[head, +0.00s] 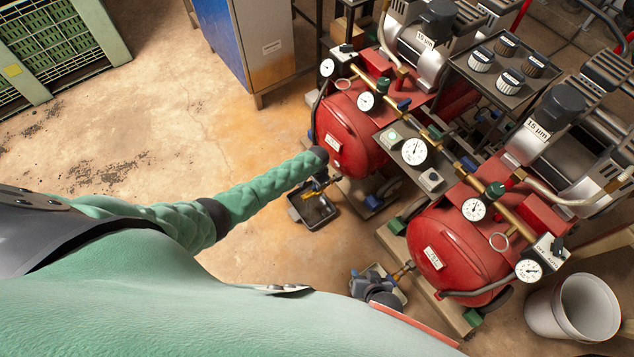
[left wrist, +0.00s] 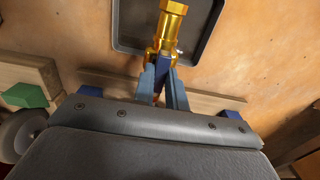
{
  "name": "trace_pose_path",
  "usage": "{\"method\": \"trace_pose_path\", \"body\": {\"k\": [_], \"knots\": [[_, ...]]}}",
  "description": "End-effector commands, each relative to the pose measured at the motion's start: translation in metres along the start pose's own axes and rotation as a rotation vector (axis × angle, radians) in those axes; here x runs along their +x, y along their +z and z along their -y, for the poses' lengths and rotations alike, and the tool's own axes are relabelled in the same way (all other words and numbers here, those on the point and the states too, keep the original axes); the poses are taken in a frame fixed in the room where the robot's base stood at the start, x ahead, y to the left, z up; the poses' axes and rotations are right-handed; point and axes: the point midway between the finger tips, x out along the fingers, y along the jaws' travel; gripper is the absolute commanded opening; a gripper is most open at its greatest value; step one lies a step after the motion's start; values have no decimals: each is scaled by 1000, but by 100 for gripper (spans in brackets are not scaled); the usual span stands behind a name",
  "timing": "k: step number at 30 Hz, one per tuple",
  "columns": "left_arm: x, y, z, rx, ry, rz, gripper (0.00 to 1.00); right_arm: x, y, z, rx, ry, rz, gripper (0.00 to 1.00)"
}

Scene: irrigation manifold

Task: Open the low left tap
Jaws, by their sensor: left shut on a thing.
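The low left tap (left wrist: 172,22) is brass with a blue lever (left wrist: 163,66), seen in the left wrist view above a grey tray. In that view my left gripper (left wrist: 163,76) has its two fingers closed on the blue lever, one on each side. In the head view my left arm reaches in from the left, and the left gripper (head: 322,184) is small and partly hidden at the tap, below the left red tank (head: 345,130). A dark grey shape that looks like my right gripper (head: 378,286) is near the right tank's brass outlet (head: 403,271); its fingers are not clear.
A drip tray (head: 313,212) lies on the floor under the left tap. The right red tank (head: 460,250), gauges, pipes and wooden beams crowd the right side. A white bucket (head: 575,305) stands at lower right.

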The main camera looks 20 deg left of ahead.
Motion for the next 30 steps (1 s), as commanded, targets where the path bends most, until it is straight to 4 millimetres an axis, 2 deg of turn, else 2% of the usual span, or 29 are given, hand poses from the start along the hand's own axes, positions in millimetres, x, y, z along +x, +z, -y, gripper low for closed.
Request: {"method": "trace_pose_path", "body": {"k": [14, 15, 18, 26, 30], "knots": [[0, 1, 0, -14, 0, 1, 0, -3, -2, 2, 1, -3, 6, 36], [0, 1, 0, -14, 0, 1, 18, -3, -1, 2, 1, -3, 6, 36], [0, 1, 0, -14, 0, 1, 35, -3, -1, 3, 1, -3, 7, 36], [0, 0, 0, -13, 0, 0, 35, -3, 0, 3, 1, -3, 7, 36], [-9, 0, 0, -13, 0, -1, 35, -5, -2, 3, 1, -3, 13, 36]]}}
